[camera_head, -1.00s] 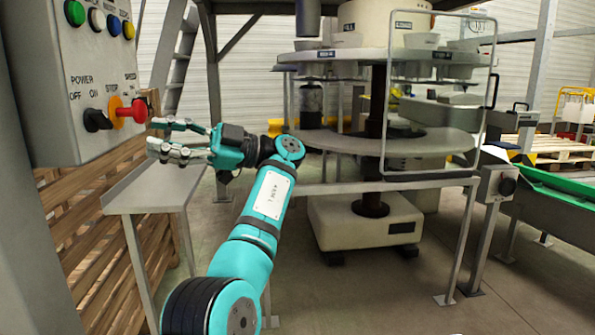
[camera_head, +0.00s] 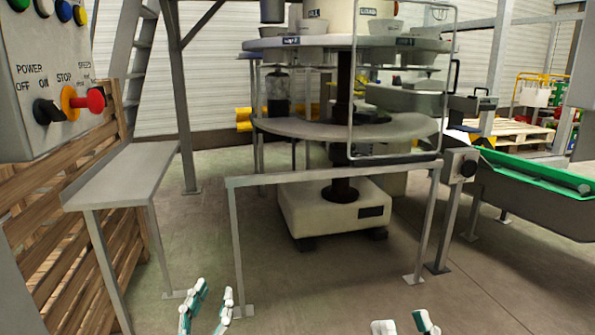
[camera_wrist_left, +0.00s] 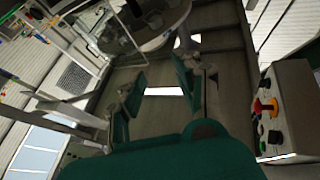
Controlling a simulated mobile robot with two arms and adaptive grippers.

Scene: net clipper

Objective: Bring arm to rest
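My left gripper (camera_head: 213,290) is low in the head view, left of centre, with its two fingers apart and nothing between them. The left wrist view also shows its fingers (camera_wrist_left: 160,75) spread, with empty space between them. My right gripper (camera_head: 403,323) shows only its fingertips at the bottom edge, right of centre. They are apart, with nothing visible between them. The rest of both arms is out of the head view.
A grey control box (camera_head: 28,105) with a red stop knob (camera_head: 95,100) is at the upper left. A small metal table (camera_head: 125,172) stands below it. A metal rail (camera_head: 330,173) fronts the round machine (camera_head: 350,127). A green-edged conveyor (camera_head: 530,172) is at the right.

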